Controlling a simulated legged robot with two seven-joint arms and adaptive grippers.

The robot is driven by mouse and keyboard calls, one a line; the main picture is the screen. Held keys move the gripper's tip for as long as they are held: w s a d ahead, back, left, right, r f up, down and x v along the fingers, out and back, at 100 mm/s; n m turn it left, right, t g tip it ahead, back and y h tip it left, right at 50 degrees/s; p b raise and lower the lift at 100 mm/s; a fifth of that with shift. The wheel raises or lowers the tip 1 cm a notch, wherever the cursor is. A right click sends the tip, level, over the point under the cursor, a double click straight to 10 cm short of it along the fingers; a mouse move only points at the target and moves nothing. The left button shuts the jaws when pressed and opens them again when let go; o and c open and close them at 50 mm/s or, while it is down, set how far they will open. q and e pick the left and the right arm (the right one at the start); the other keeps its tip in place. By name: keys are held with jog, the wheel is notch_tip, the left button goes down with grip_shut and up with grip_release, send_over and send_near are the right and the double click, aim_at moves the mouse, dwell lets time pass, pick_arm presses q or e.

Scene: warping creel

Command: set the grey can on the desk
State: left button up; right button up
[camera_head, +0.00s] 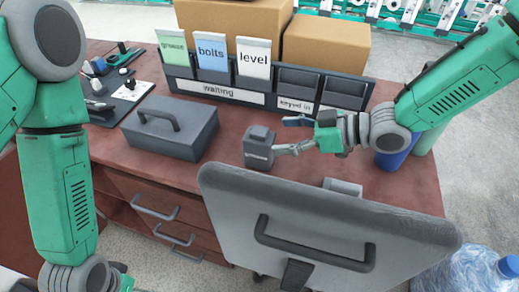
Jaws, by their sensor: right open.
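The dark grey can (258,150), a small squarish canister with a cap and faint lettering, stands upright on the red-brown desk (222,172). My right gripper (283,135) is open, with its fingers pointing left just to the right of the can. The fingertips are close to it; I cannot tell whether they touch. No object shows held between them. My left arm hangs down at the left. Only a part of my left gripper shows at the bottom edge, and its fingers are hidden.
A grey toolbox (170,128) stands left of the can. A card rack (262,88) and cardboard boxes (325,45) are behind. A blue cylinder (392,160) stands right. A grey chair back (320,222) blocks the front; a light grey cylinder (343,187) shows behind it.

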aim_at(259, 139)
jog(key=shift+x, duration=0.75)
jog(key=x, duration=0.4)
jog(key=shift+s+a+f+b, duration=0.15)
jog(key=shift+a+f+b, duration=0.15)
jog(key=shift+b, duration=0.1)
jog(key=shift+a, duration=0.3)
grip_shut()
